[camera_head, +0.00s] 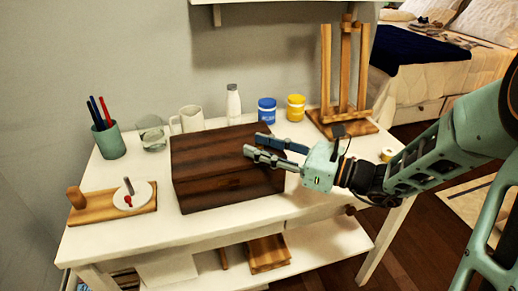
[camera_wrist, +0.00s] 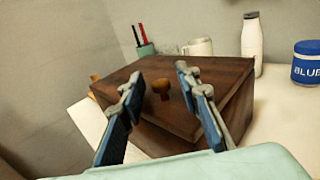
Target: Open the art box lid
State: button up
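The art box (camera_head: 205,160) is a dark brown wooden box in the middle of the white table. Its lid looks down, with a seam along the front. My gripper (camera_head: 254,146) reaches in from the right over the box's right front part. I cannot tell whether the fingertips touch the box.
A pen cup (camera_head: 109,140), a glass (camera_head: 151,132), a mug (camera_head: 188,119), a white bottle (camera_head: 233,104), a blue jar (camera_head: 266,111) and a yellow jar (camera_head: 296,107) stand behind. A wooden easel (camera_head: 344,75) stands at right. A wooden board (camera_head: 95,206) lies at left.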

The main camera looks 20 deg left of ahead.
jog(key=shift+w+a, duration=0.1)
jog(key=shift+a, duration=0.25)
jog(key=shift+c, duration=0.7)
grip_shut()
